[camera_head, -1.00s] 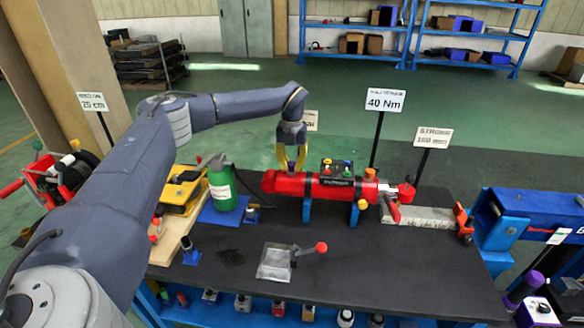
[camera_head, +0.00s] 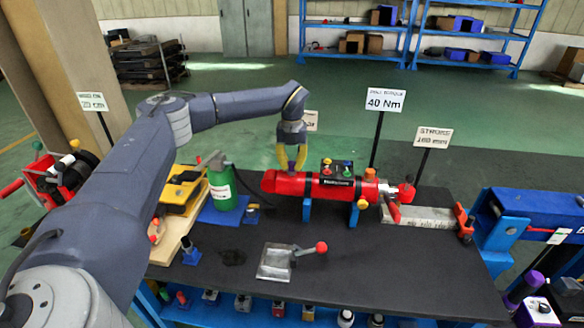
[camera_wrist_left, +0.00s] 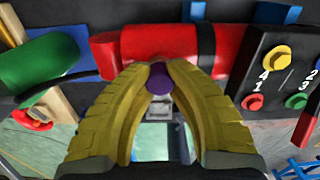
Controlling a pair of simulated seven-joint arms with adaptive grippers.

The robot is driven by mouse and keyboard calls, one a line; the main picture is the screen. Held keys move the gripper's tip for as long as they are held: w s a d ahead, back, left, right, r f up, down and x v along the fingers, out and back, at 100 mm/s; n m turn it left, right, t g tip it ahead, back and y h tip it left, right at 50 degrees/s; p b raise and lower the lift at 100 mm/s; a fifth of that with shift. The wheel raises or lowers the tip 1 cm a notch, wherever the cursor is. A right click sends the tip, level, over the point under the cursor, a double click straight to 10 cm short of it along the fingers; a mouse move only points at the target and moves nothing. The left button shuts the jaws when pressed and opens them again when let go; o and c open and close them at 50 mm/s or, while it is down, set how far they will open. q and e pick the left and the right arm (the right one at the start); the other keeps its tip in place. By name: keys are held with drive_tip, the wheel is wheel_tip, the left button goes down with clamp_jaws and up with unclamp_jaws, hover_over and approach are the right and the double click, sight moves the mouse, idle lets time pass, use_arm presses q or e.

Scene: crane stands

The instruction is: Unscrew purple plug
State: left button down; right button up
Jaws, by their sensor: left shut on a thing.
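The purple plug (camera_wrist_left: 159,80) shows in the left wrist view between the yellow fingertips of my left gripper (camera_wrist_left: 158,72). The fingers are shut on it, and they hide its sides. In the head view my left gripper (camera_head: 292,160) points down at the top of the red cylinder (camera_head: 288,184), near its left end; the plug itself is hidden there. The red cylinder lies level on blue supports and also shows in the left wrist view (camera_wrist_left: 190,45) behind the fingertips. I cannot tell whether the plug is still seated in it. My right gripper is not in view.
A control block with coloured knobs (camera_head: 337,171) stands right beside the gripper. A green bottle (camera_head: 222,183) stands to the left. A metal plate with a red-knobbed lever (camera_head: 275,262) lies in front. The dark tabletop (camera_head: 370,270) is clear at front right.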

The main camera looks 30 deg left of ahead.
use_arm(q)
drive_tip(key=n, duration=0.4)
drive_tip(key=shift+r, duration=0.15)
drive_tip(key=shift+n, duration=0.3)
drive_tip(key=n, duration=0.2)
drive_tip(key=shift+n, duration=0.4)
drive_tip(key=shift+w+n, duration=0.1)
drive_tip(key=shift+n, duration=0.9)
drive_tip(key=shift+n, duration=2.6)
